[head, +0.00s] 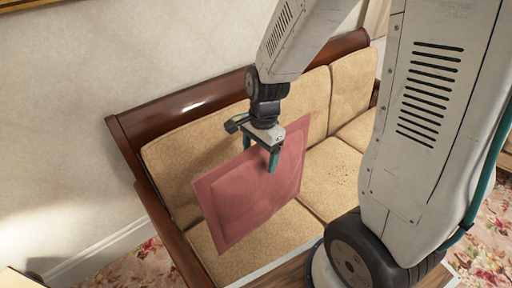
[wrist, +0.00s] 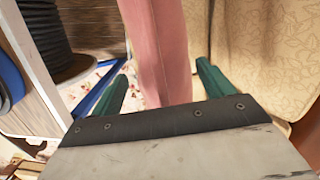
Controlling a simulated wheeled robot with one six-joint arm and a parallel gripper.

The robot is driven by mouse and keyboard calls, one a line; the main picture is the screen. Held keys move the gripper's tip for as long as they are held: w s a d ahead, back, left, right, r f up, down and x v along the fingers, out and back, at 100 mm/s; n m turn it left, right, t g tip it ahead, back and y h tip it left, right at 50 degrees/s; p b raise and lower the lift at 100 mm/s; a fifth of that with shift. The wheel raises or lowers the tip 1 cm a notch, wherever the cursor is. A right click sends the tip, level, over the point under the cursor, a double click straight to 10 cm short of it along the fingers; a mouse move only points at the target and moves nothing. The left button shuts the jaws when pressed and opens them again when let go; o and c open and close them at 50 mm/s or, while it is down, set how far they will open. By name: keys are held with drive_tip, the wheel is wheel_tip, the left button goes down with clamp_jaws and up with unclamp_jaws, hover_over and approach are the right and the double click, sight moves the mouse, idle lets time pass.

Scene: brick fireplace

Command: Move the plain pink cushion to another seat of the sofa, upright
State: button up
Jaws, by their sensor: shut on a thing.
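The plain pink cushion (head: 245,200) hangs upright and somewhat tilted in front of the left backrest of the sofa (head: 337,172), over its left seat. My gripper (head: 260,160) is shut on the cushion's upper edge, one teal finger on each side. In the wrist view the pink cushion (wrist: 155,45) runs between the two fingers of my gripper (wrist: 160,85). The sofa has tan upholstery, a dark wooden frame and three seats. I cannot tell whether the cushion's lower edge touches the seat. The cushion hides part of the left seat and backrest.
The middle seat is bare where it shows, and my arm covers part of the right side. The wooden left armrest (head: 165,225) stands close to the cushion. A pale wall (head: 70,120) rises behind the sofa. Floral carpet (head: 135,265) covers the floor.

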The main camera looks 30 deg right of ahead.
drive_tip(key=w+a+f, duration=0.1)
drive_tip(key=w+f, duration=0.7)
drive_tip(key=f, duration=0.3)
drive_tip(key=shift+a, duration=0.35)
drive_tip(key=shift+g, duration=0.9)
drive_tip(key=shift+w+a+f, duration=0.2)
drive_tip(key=shift+w, duration=0.75)
drive_tip(key=shift+w+a+f, duration=0.15)
drive_tip(key=shift+w, duration=0.85)
drive_tip(key=shift+w+a+f, duration=0.2)
drive_tip(key=shift+w, duration=0.85)
drive_tip(key=shift+w+a+f, duration=0.15)
drive_tip(key=shift+w+a, duration=0.05)
drive_tip(key=shift+w, duration=0.6)
drive_tip(key=shift+w+a+f, duration=0.1)
drive_tip(key=shift+w+a, duration=0.05)
drive_tip(key=shift+w, duration=0.95)
drive_tip(key=c, duration=0.3)
drive_tip(key=shift+w+a+f, duration=0.15)
drive_tip(key=shift+w, duration=0.25)
drive_tip(key=shift+c, duration=0.3)
